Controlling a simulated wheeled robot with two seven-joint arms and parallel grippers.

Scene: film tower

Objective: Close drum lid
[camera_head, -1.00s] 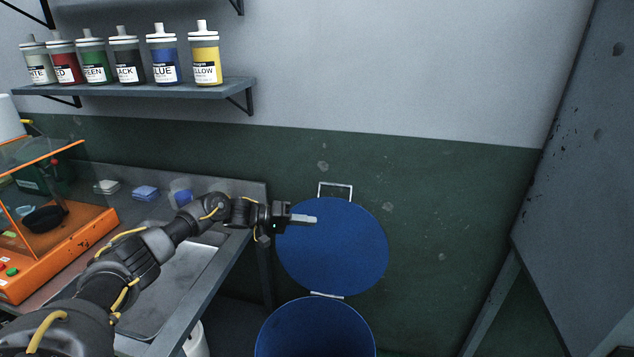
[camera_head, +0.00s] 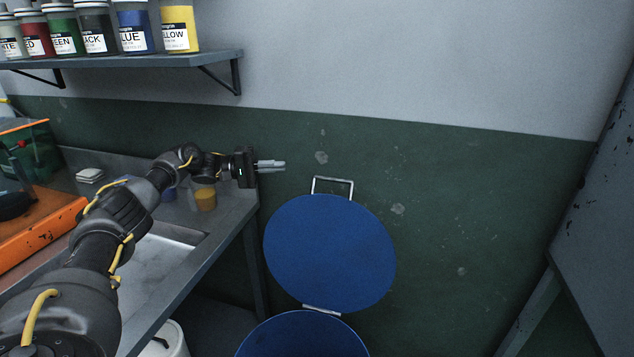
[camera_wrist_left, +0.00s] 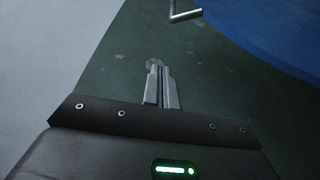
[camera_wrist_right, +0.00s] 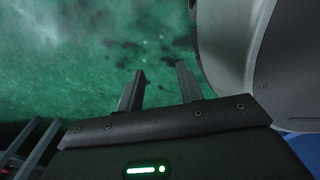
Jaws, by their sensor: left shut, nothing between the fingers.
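The blue drum lid (camera_head: 330,253) stands open, tilted up against the green wall behind the blue drum (camera_head: 303,338). A metal handle (camera_head: 332,180) sticks up from the lid's top edge, and a hinge joins its lower edge to the drum rim. My left gripper (camera_head: 279,165) is shut and empty, up and left of the handle and apart from it. In the left wrist view my closed fingers (camera_wrist_left: 162,85) show, with the lid (camera_wrist_left: 275,35) and the handle's end (camera_wrist_left: 185,14) beyond them. My right gripper (camera_wrist_right: 158,85) shows only in its wrist view, fingers apart and empty.
A steel counter with a sink (camera_head: 165,250) is left of the drum, with a yellow-orange jar (camera_head: 204,198) on it. A shelf (camera_head: 140,58) of paint bottles hangs above. A white bucket (camera_head: 165,340) is under the counter. A grey panel (camera_head: 600,220) stands at right.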

